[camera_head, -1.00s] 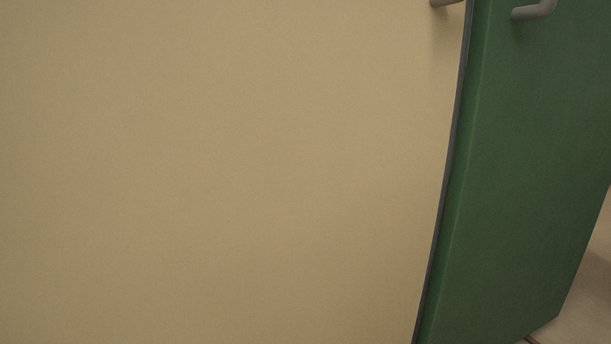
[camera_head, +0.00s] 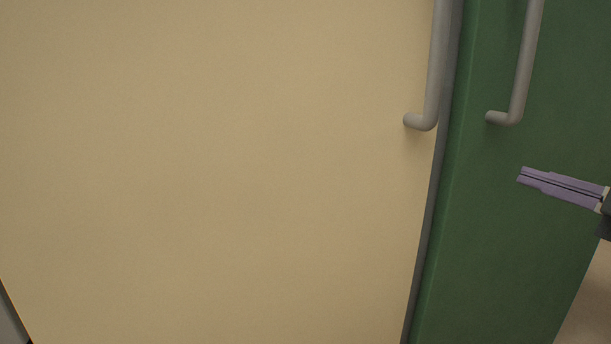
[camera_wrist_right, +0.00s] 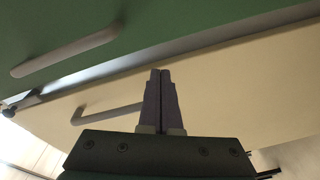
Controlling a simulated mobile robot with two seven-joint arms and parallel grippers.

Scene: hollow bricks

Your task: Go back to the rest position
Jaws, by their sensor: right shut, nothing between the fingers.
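My right gripper (camera_head: 521,175) comes in from the right edge in the head view, in front of the green door panel (camera_head: 480,250). Its purple-grey fingers are shut together with nothing between them. They are apart from the grey handle (camera_head: 521,75) on the green panel, below it. In the right wrist view the shut fingers (camera_wrist_right: 160,72) point up the picture toward the cream panel (camera_wrist_right: 240,90). My left gripper is not in view.
The large cream panel (camera_head: 200,170) fills most of the head view. It has a grey handle (camera_head: 437,70) near its right edge, beside a dark seam. Some floor (camera_head: 590,300) shows at the lower right.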

